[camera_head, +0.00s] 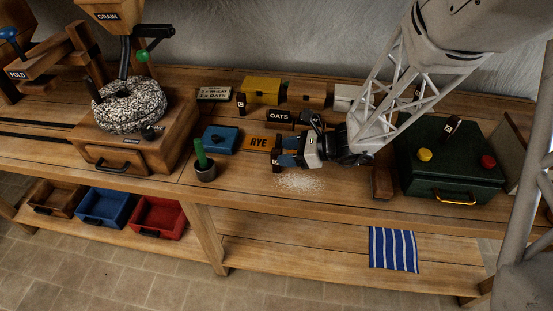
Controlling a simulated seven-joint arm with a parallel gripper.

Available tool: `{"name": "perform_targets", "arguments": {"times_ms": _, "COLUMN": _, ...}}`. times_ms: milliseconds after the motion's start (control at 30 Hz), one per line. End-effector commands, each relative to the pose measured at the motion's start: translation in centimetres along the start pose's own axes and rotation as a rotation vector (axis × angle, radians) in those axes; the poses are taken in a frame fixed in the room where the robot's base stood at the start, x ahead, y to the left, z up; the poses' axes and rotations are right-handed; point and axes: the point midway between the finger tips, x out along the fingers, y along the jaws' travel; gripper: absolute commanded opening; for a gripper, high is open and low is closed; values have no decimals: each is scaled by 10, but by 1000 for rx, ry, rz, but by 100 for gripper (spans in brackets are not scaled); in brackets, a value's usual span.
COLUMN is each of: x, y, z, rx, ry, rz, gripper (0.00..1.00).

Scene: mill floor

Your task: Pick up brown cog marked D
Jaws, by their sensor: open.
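My gripper (287,152) is open, low over the bench, with its blue-tipped fingers pointing left. A small dark brown piece with a white mark (276,156) stands right at the fingertips; I cannot tell whether it is between them or touching them. Similar dark brown marked pieces stand left of the yellow box (241,103) and on the green box's lid (451,128). The letters are too small to read surely, so I cannot tell which one is the cog marked D.
An orange RYE block (258,143) and a black OATS block (281,117) are close behind the gripper. Pale spilled grain (300,182) lies in front. A blue box (220,138) and a dark pot with a green handle (205,172) stand left; the green box (440,180) stands right.

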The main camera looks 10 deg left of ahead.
Motion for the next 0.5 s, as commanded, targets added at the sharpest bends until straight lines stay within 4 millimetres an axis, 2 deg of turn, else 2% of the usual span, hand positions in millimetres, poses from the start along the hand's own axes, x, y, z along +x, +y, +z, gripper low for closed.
{"name": "perform_targets", "arguments": {"times_ms": 267, "x": 7, "y": 0, "z": 0, "rx": 0, "ry": 0, "rz": 1, "gripper": 55}}
{"name": "perform_targets", "arguments": {"times_ms": 500, "x": 28, "y": 2, "z": 1, "rx": 1, "ry": -1, "rz": 3, "gripper": 55}}
